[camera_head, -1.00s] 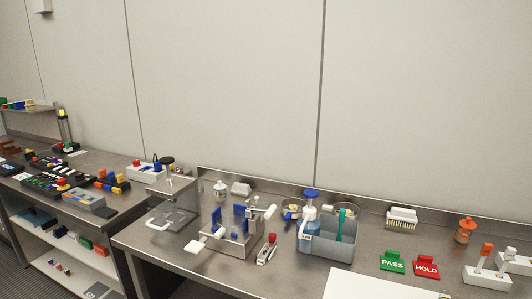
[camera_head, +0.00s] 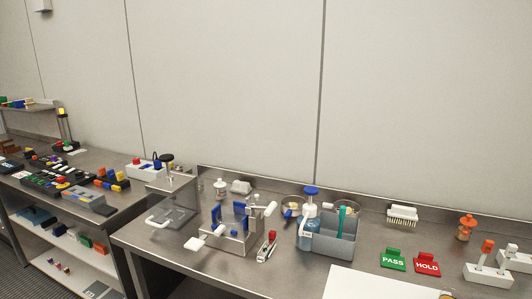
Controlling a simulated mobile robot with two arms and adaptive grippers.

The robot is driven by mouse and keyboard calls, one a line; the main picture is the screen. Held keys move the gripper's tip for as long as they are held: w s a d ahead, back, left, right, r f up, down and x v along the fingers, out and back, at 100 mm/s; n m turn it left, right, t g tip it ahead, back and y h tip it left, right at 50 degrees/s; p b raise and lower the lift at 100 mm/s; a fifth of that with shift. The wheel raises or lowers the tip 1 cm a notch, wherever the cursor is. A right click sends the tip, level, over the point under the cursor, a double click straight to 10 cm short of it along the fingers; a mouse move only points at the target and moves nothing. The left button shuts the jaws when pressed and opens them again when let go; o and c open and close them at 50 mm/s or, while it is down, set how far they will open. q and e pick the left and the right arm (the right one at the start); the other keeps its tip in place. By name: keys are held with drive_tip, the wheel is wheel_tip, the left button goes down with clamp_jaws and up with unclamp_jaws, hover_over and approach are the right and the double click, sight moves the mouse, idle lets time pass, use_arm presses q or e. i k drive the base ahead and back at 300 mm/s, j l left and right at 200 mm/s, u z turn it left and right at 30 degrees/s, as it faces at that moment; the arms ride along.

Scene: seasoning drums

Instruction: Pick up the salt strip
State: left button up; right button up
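Neither of my grippers shows in the head view. I cannot make out for sure which thing is the salt strip. A small red and white slim item (camera_head: 267,247) lies on the steel bench, right of a metal fixture with blue parts (camera_head: 232,232); it is too small to tell what it is. The other small things on the bench carry no readable salt label.
A grey bin (camera_head: 333,238) with a blue-topped bottle (camera_head: 311,215) stands mid-bench. Green PASS (camera_head: 393,260) and red HOLD (camera_head: 427,263) signs, a brush (camera_head: 403,215) and an orange bottle (camera_head: 466,227) are right. A clear box (camera_head: 173,205) stands left.

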sight(510, 252)
drive_tip(key=z, duration=1.55)
